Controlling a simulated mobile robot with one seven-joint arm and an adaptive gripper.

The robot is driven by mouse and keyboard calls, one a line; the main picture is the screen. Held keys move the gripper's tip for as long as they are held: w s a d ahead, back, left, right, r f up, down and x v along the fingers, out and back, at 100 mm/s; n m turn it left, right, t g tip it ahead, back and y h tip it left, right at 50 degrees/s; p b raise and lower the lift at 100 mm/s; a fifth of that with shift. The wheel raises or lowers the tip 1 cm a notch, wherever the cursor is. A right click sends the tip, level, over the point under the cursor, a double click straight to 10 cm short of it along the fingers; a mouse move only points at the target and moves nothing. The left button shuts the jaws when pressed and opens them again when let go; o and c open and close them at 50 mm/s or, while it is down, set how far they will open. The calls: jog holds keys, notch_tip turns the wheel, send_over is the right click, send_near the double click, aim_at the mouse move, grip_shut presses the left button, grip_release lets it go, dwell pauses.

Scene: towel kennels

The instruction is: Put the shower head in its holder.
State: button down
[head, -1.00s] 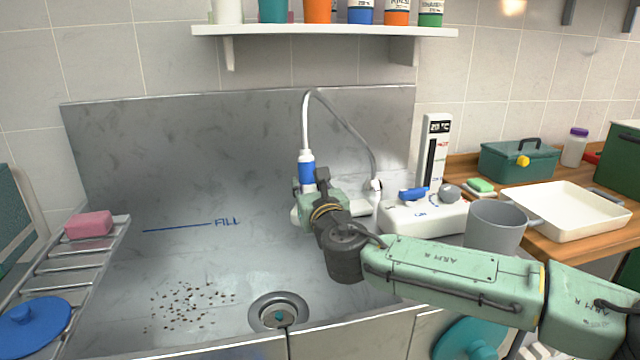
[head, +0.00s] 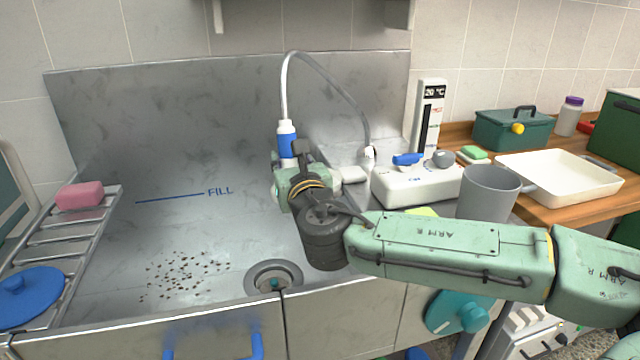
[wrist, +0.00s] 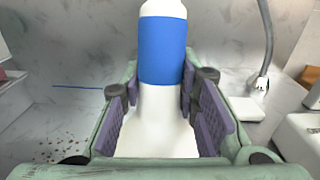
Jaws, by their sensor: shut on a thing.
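The shower head (head: 286,140) is white with a blue band and stands roughly upright, with its grey hose (head: 330,72) rising from the top and arching to the right. My gripper (head: 290,168) is shut on it, above the steel sink. In the wrist view the shower head (wrist: 163,50) is between both purple finger pads, and its wide white lower part fills the gap. The hose comes down to a white fitting (head: 369,153) at the back right of the sink. I cannot make out a holder for certain; my gripper and arm hide part of that area.
A white control box (head: 418,188) with a blue lever and grey knob stands right of the sink, below a temperature panel (head: 428,118). A grey mug (head: 488,194) stands near my forearm. A rack with pink soap (head: 80,196) is at left.

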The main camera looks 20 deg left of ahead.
notch_tip(320, 180, up, 13)
jog(key=p, duration=1)
jog(key=shift+r+p, duration=0.15)
jog(key=shift+p, duration=0.2)
jog(key=w, duration=1.7)
jog(key=shift+a+f, duration=0.1)
jog(key=shift+f, duration=0.1)
notch_tip(320, 180, down, 6)
jog(key=b, duration=0.4)
jog(key=shift+r, duration=0.1)
